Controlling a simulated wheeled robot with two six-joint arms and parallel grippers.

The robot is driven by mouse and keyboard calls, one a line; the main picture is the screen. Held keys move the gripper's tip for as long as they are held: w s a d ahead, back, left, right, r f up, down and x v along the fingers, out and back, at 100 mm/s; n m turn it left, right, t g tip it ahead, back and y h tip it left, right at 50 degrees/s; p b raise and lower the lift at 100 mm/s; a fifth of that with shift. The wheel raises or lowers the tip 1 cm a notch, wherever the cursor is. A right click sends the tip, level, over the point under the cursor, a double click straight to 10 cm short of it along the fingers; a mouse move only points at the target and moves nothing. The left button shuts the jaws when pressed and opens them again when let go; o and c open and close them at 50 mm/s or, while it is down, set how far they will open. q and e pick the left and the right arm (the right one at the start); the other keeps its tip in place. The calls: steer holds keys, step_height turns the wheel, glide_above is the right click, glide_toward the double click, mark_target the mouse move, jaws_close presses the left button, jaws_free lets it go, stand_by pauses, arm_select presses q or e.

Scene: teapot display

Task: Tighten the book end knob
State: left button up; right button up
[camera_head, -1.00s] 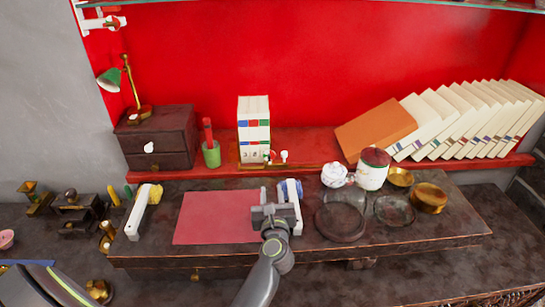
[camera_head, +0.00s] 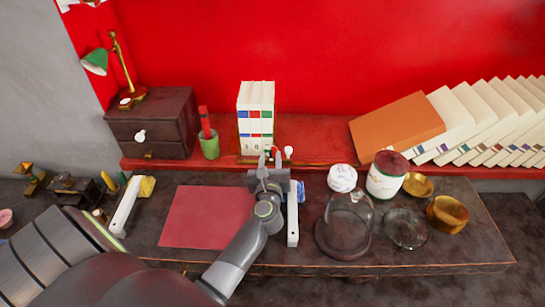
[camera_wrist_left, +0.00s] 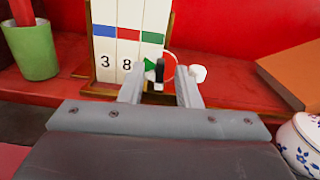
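A block of white volumes (camera_head: 255,115) with coloured bands and digits stands on the red shelf, and shows in the left wrist view (camera_wrist_left: 128,25). Just right of its foot is a small white knob (camera_head: 288,151), which in the left wrist view (camera_wrist_left: 199,73) lies just outside the right finger. My left gripper (camera_head: 269,160) is in front of the block's lower right corner. In the left wrist view its fingers (camera_wrist_left: 160,82) are apart, with a small dark upright piece and a red disc (camera_wrist_left: 170,62) seen between them. I cannot tell whether they touch. My right gripper is out of view.
Left of the block stands a green cup (camera_head: 209,147) and a dark drawer box (camera_head: 153,125). To the right are a glass dome (camera_head: 345,225), white jars, brass bowls (camera_head: 447,214) and an orange leaning book (camera_head: 397,125). A red mat (camera_head: 205,217) lies on the low table.

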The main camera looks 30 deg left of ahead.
arm_select(q)
steer(key=shift+s, duration=0.1)
jaws_close()
steer(key=shift+r+m+p, duration=0.15)
steer(key=shift+m+p, duration=1.05)
steer(key=shift+m, duration=0.4)
steer(key=shift+d+m+p, duration=0.1)
steer(key=shift+m+p, duration=0.95)
steer(key=shift+m, duration=0.75)
